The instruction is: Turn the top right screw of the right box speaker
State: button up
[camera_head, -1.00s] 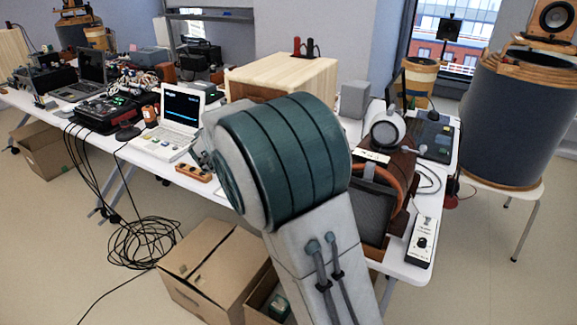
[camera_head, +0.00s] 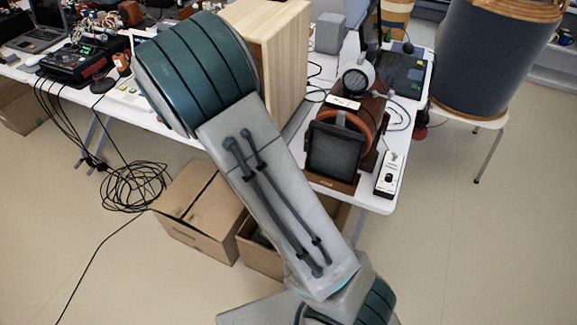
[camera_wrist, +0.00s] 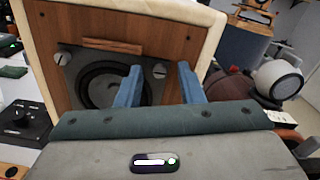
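The right box speaker (camera_wrist: 195,40) is a pale wooden box with a brown front, seen close in the wrist view. Its black round driver (camera_wrist: 98,88) sits in a dark square plate. The top right screw (camera_wrist: 159,71) is a light slotted head at the plate's corner; the top left screw (camera_wrist: 63,57) also shows. My gripper (camera_wrist: 160,68) is open, with two blue fingers apart and the top right screw seen between their tips. Contact cannot be told. In the head view the speaker (camera_head: 285,45) stands on the table, and my arm hides my gripper.
On the white table (camera_head: 372,200), a white round device (camera_head: 357,80), a dark framed panel (camera_head: 337,152) and a small white box (camera_head: 390,175) stand right of the speaker.

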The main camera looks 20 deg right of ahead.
jog(key=s+a+n+p, duration=0.2)
jog(key=s+a+n, duration=0.3)
jog(key=s+a, duration=0.5)
jog(key=s+d+f+m+g+y+b, duration=0.1)
jog(key=s+d+f+m+g+b, duration=0.4)
jog(key=f, duration=0.5)
jog(key=s+d+f+m+g+y+b, duration=0.1)
jog(key=s+d+f+m+g+b, duration=0.4)
jog(key=s+d+f+m+b, duration=0.2)
jog(key=shift+s+d+f+m+g+y+b, duration=0.35)
jog(key=shift+d+f+m+b, duration=0.7)
jog(key=shift+f+m+b, duration=1)
jog(key=shift+r, duration=0.5)
